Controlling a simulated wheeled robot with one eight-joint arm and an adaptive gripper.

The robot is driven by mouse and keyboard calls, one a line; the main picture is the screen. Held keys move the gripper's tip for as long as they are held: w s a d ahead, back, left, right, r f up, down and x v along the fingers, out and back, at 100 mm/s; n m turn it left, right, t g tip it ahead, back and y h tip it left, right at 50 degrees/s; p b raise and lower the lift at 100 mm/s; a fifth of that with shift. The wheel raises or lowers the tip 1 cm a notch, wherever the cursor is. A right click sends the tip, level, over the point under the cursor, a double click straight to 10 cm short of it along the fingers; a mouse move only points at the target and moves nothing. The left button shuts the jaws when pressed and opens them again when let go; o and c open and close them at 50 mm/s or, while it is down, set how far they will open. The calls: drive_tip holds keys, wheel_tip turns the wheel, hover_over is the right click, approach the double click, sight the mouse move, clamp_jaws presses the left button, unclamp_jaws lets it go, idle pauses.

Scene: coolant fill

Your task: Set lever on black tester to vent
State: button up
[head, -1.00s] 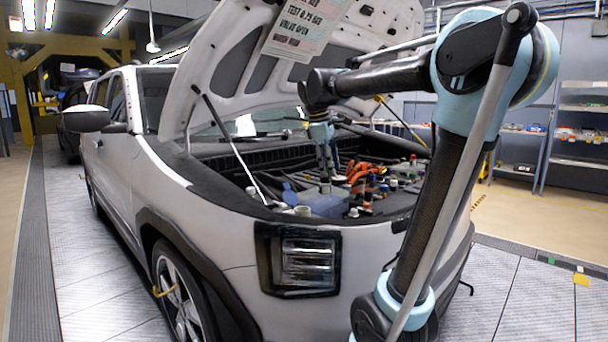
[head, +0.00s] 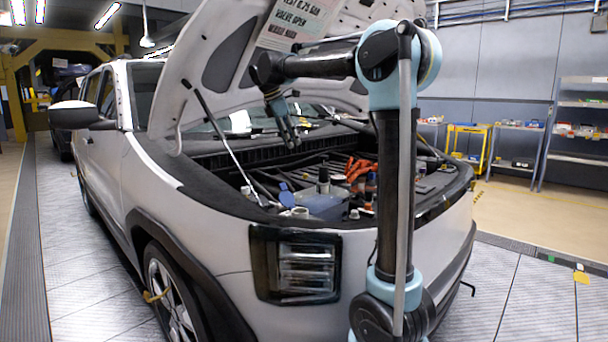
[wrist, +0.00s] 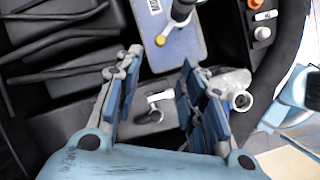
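The black tester (head: 323,181) stands upright on the blue-grey tank (head: 325,208) in the engine bay. In the wrist view, part of the black tester (wrist: 182,9) shows at the top edge on the tank (wrist: 188,45). A short arm, apparently the lever (wrist: 163,39), runs from the tester down-left to a yellow round tip. The tester's upper part is cut off, and the lever's setting cannot be read. My gripper (wrist: 162,66) is open and empty, its fingertips just below the yellow tip in the picture. In the head view, my gripper (head: 291,140) hangs above the bay, left of the tester.
A blue cap (head: 285,193) and a pale cap (head: 300,212) are near the tank's left side. Orange cables (head: 357,170) lie to the right. The raised hood (head: 225,55) and its prop rod (head: 222,140) bound the space around my arm.

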sight(305, 174)
drive_tip(key=x, duration=1.4)
drive_tip(key=shift+f, duration=0.15)
clamp_jaws()
